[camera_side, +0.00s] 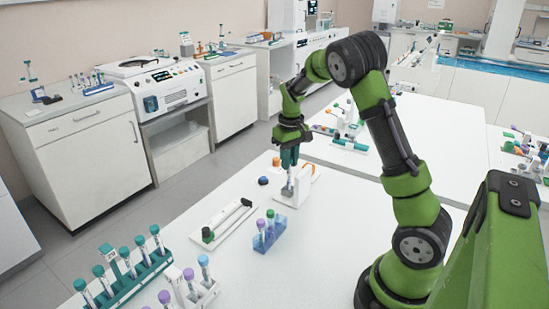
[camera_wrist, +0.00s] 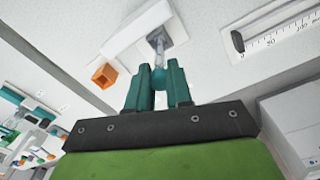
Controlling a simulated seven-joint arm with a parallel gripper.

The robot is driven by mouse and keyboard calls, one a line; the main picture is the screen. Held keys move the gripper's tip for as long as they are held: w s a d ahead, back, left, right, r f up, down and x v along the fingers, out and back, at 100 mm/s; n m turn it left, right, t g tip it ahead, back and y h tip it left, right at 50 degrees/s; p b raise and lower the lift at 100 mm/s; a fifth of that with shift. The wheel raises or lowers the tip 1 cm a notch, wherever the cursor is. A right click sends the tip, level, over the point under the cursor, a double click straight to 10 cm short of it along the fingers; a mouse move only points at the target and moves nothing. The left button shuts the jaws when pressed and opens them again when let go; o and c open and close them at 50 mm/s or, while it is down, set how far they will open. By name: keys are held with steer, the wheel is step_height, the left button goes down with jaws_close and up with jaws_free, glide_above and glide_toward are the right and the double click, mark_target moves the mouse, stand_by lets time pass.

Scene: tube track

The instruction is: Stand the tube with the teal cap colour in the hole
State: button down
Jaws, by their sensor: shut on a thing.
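My gripper (camera_side: 290,160) points down over a white stand with a grey block (camera_side: 288,191) near the far edge of the table. It is shut on the teal-capped tube (camera_wrist: 159,52). The teal cap (camera_wrist: 158,74) sits between the fingertips in the wrist view, and the clear tube reaches away from it towards the stand's grey block (camera_wrist: 167,37). In the side view the tube looks roughly upright. Its lower end is at the grey block, but I cannot tell whether it is inside the hole.
A blue rack (camera_side: 268,236) with purple- and green-capped tubes stands nearer, beside a white tray (camera_side: 224,224) with a black bar. A teal rack (camera_side: 128,287) holds several teal-capped tubes. An orange block (camera_wrist: 105,76) lies beside the stand. Bare table shows around the blue rack.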

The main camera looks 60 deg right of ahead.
steer(key=shift+f, duration=0.3)
stand_by(0.4)
steer(key=c, duration=0.9)
jaws_free()
steer(key=shift+c, duration=0.2)
step_height(320, 180, up, 17)
steer(key=shift+s, duration=0.15)
steer(key=shift+a, duration=0.1)
